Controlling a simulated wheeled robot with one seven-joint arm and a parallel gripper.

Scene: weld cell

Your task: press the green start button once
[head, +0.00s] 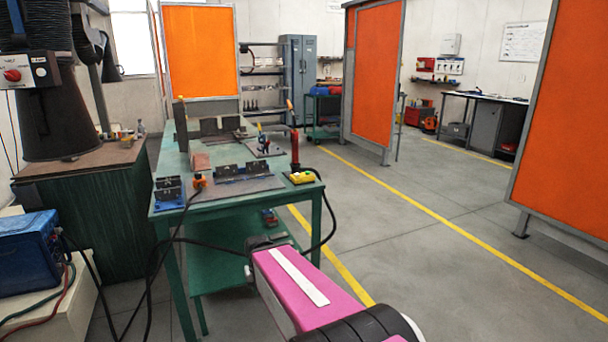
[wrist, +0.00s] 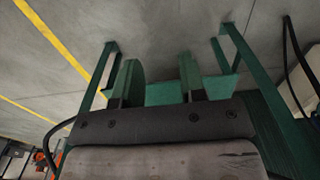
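A small yellow control box (head: 303,177) sits at the near right corner of the green welding table (head: 230,199) in the head view. It has small buttons on top, too small to tell their colours surely. The wrist view does not show the box. My gripper (wrist: 159,78) shows in the wrist view with its two fingers apart and nothing between them. It points past the green table legs towards the grey floor. In the head view my pink arm reaches towards the table's near right side, below the tabletop, and hides most of the gripper.
A red upright tool (head: 295,152) stands just behind the box. Black cables hang over the table's front edge. Angle fixtures (head: 243,171) and an orange-topped clamp (head: 199,181) lie on the tabletop. A blue machine (head: 28,252) stands at left. The floor right of the table is open.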

